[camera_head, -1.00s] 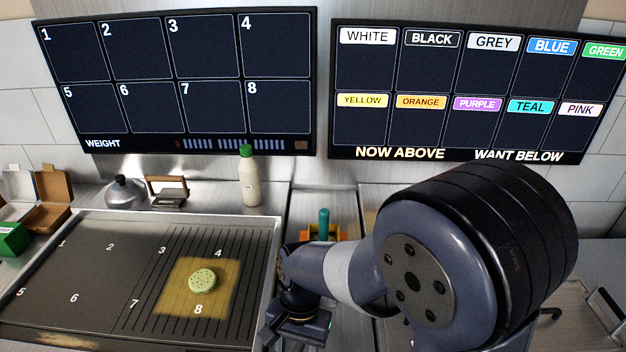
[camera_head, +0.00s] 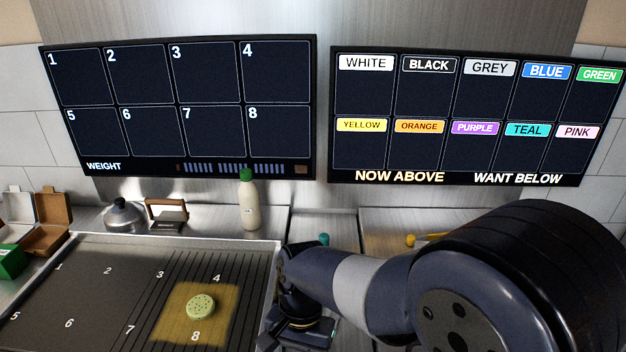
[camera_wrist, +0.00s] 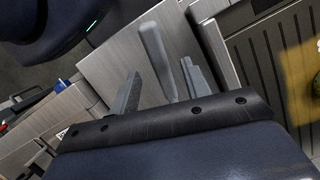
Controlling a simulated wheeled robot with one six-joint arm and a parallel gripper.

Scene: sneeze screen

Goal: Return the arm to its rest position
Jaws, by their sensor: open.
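My gripper (camera_wrist: 160,68) is open in the wrist view, with its two grey fingers apart. A long grey shape (camera_wrist: 153,45) shows between and beyond the fingers; I cannot tell what it is or whether it is touched. In the head view my arm bends down from the lower right, and its wrist end is low at the bottom centre, just right of the griddle (camera_head: 100,250). The fingertips are hidden in the head view.
A pale green round patty (camera_head: 201,306) lies on the yellow-lit patch of the griddle. A green-capped bottle (camera_head: 250,205), a kettle (camera_head: 125,216) and a press (camera_head: 167,213) stand behind it. A teal-topped item (camera_head: 324,239) and a yellow item (camera_head: 411,240) show behind my arm.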

